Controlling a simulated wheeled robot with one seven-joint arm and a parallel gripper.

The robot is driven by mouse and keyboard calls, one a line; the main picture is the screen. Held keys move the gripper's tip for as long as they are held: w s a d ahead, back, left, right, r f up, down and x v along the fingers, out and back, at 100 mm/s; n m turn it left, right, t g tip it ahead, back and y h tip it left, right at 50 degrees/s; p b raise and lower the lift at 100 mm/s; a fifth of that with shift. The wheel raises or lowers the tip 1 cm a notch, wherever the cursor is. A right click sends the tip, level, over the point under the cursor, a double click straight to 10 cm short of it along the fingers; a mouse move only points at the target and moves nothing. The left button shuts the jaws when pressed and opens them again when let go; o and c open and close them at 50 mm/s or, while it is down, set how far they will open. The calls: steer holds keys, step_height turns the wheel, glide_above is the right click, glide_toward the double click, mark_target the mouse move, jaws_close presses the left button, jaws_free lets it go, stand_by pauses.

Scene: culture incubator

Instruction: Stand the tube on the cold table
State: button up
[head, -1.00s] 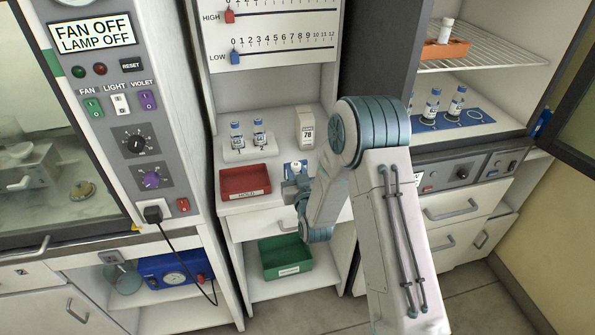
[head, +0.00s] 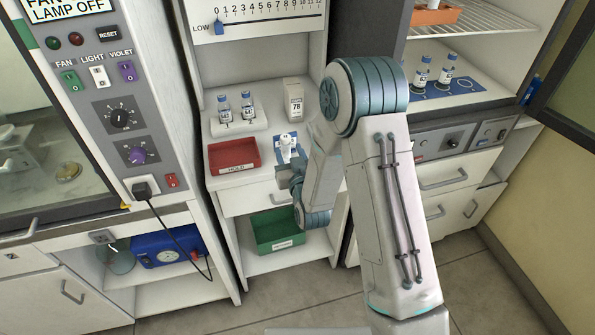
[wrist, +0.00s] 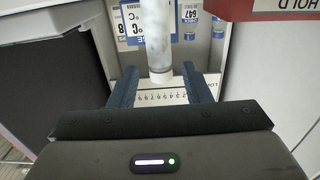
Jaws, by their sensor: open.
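The white, frosted tube (head: 288,146) stands upright on a small blue-marked spot of the middle counter, right of the red tray. The wrist view is upside down; there the tube (wrist: 157,35) hangs from the top edge with its white cap downward. My gripper (wrist: 159,70) is open, with its dark blue fingers on either side of the cap's end and visible gaps to both. In the head view my gripper (head: 287,173) is just in front of the tube, partly hidden by my arm. No surface is readably labelled as the cold table.
The red HOLD tray (head: 233,156) is left of the tube. Two labelled vials stand on a white rack (head: 238,130) behind; a white carton (head: 293,98) is behind right. A green bin (head: 278,232) is below. A blue ringed mat (head: 462,88) holds vials at right.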

steer(key=s+d+r+m+g+h, duration=0.1)
steer(key=s+d+r+g, duration=0.2)
steer(key=s, duration=0.7)
steer(key=s+d+r+m+g+h+b, duration=0.1)
steer(key=s+d+r+g+h, duration=0.1)
steer(key=s+d+r+g, duration=0.2)
steer(key=s+d+r+m+g+h, duration=0.1)
steer(key=s+d+r+g, duration=0.3)
steer(key=s, duration=1.1)
steer(key=d+g+h, duration=0.1)
steer(key=d+g, duration=0.2)
steer(key=d, duration=0.3)
steer(key=shift+s+d+b, duration=0.2)
steer(key=shift+s+b, duration=0.1)
steer(key=shift+s, duration=0.1)
steer(key=shift+r+g, duration=0.1)
steer(key=shift+g, duration=0.2)
steer(key=shift+c, duration=0.8)
steer(key=shift+a, duration=0.1)
steer(key=shift+a, duration=0.1)
